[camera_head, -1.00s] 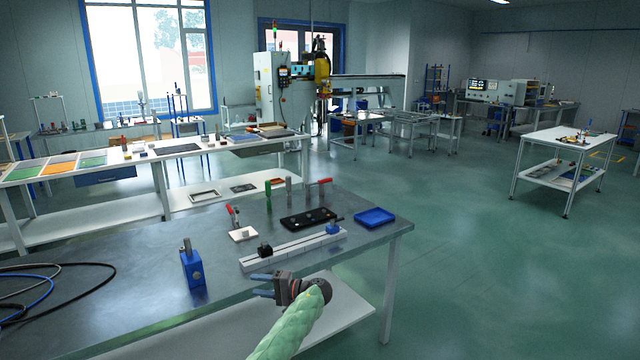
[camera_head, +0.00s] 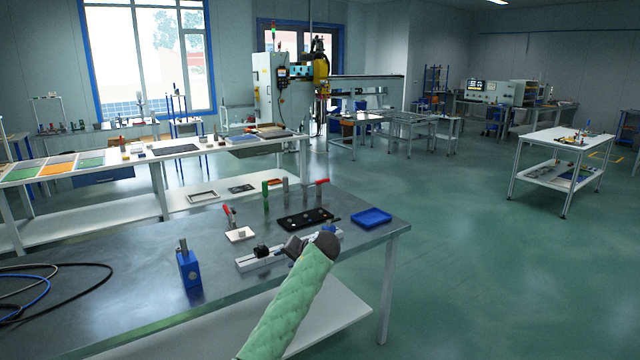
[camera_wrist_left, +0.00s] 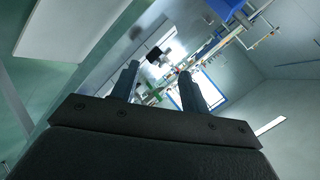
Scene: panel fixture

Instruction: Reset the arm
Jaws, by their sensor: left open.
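My left arm, in a green sleeve, comes in from the bottom of the head view. Its gripper (camera_head: 292,246) is over the near edge of the grey table (camera_head: 130,285), in front of the white rail fixture (camera_head: 254,262), and hides part of the rail. In the left wrist view the left gripper (camera_wrist_left: 160,76) shows its two dark fingers apart with nothing between them. The gripper's height above the rail is hard to tell. My right gripper is not in view.
On the table stand a blue block with a pin (camera_head: 189,268), a black panel (camera_head: 306,219), a blue tray (camera_head: 371,217), and a red-handled clamp on a white plate (camera_head: 240,235). Black and blue cables lie at the left.

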